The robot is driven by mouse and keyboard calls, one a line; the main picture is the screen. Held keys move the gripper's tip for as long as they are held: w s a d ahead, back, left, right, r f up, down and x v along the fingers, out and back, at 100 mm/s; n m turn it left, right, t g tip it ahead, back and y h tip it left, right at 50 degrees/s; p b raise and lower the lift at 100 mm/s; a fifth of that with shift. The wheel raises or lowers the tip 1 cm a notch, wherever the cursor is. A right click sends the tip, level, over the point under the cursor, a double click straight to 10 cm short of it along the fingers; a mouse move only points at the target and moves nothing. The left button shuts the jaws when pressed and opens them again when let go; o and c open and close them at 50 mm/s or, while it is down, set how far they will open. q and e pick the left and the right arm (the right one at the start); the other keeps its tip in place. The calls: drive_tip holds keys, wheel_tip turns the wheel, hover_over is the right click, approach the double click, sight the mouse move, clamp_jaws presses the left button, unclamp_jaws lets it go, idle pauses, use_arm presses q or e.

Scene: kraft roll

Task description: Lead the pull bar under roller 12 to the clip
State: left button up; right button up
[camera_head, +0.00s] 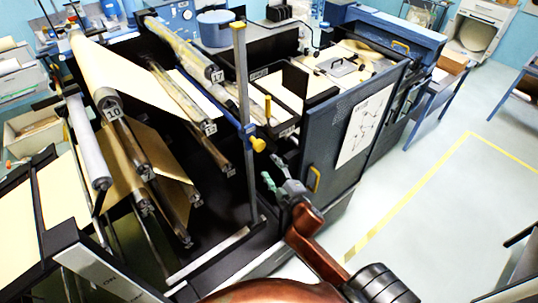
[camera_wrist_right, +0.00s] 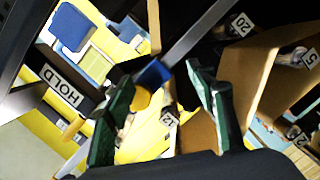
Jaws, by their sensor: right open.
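Roller 12 (camera_head: 190,105) slants through the middle of the machine in the head view, its number plate at its near end. The number 12 plate (camera_wrist_right: 168,118) shows between my fingers in the right wrist view. My right gripper (camera_head: 276,180) is open, with green pads, in front of the machine and to the right of roller 12. It is open in the wrist view too (camera_wrist_right: 157,105), with nothing seen held. I cannot clearly make out the pull bar or the clip. My left gripper is not in view.
An upright post (camera_head: 241,80) with a blue bracket and yellow knob (camera_head: 258,145) stands between my right gripper and the rollers. Brown paper (camera_head: 140,75) runs over roller 10 (camera_head: 112,108).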

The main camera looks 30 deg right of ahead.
sight(262, 147)
wheel_tip(262, 147, up, 6)
drive_tip(key=a+n+t, duration=0.1)
use_arm(q)
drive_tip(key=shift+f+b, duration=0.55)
drive_tip(key=shift+b, duration=0.2)
use_arm(e)
drive_tip(key=shift+w+d+f, duration=0.1)
drive_tip(key=shift+w, duration=1.9)
drive_tip(key=shift+w+d, duration=0.1)
drive_tip(key=shift+w, duration=1.85)
drive_tip(key=shift+c, duration=0.7)
clamp_jaws()
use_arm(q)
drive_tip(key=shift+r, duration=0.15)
use_arm(e)
drive_tip(key=shift+d, duration=0.35)
drive_tip(key=o, duration=0.5)
unclamp_jaws()
